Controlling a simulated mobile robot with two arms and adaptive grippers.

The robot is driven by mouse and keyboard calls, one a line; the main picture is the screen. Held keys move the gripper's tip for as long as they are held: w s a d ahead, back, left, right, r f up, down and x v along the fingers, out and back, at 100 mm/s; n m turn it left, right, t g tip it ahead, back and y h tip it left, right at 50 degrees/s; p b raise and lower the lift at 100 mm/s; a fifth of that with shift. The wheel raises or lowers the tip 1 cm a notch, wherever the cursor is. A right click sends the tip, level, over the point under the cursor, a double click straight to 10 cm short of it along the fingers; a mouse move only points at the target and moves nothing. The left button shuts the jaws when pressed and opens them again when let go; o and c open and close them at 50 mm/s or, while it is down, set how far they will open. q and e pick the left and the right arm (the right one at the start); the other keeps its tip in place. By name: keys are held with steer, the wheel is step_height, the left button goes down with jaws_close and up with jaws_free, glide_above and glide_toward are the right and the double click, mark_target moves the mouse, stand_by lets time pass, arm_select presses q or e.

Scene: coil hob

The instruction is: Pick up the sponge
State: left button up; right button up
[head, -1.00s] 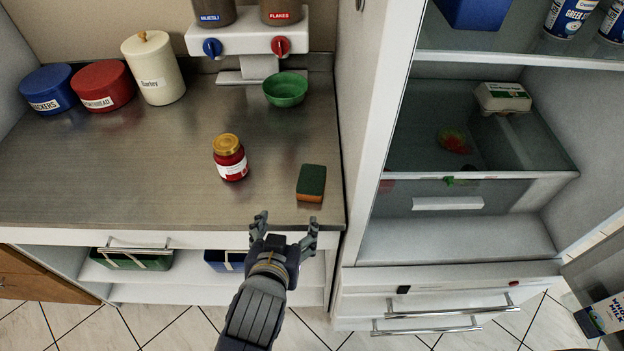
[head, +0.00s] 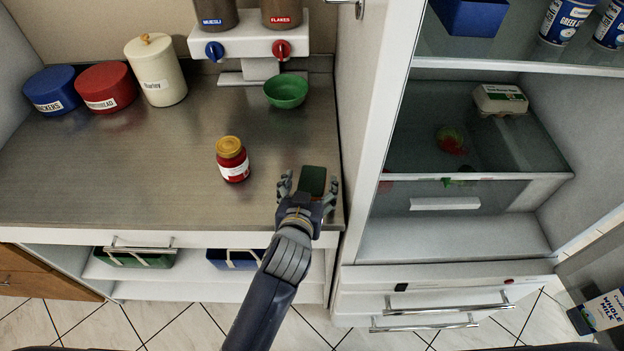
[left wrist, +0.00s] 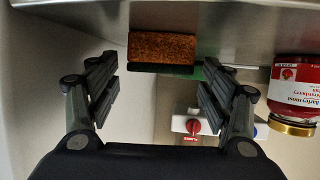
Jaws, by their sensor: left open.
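The sponge (head: 313,180) has a dark green top and lies on the metal counter near its front right corner. In the left wrist view its orange-brown side (left wrist: 161,48) shows, with the dark layer along one edge. My left gripper (head: 308,186) is open, with one finger on each side of the sponge's near part in the head view. In the left wrist view the open fingers (left wrist: 160,82) stand apart with the sponge ahead between them. I cannot tell whether a finger touches it. My right gripper is not in view.
A red jar with a gold lid (head: 232,159) stands left of the sponge. A green bowl (head: 286,90) sits behind, below the cereal dispenser (head: 248,43). The open fridge's side wall (head: 378,130) rises close on the right. The counter's left middle is clear.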

arm_select(q)
steer(key=shift+x, duration=0.8)
steer(key=shift+s, duration=0.1)
steer(key=shift+f, duration=0.1)
steer(key=c, duration=0.8)
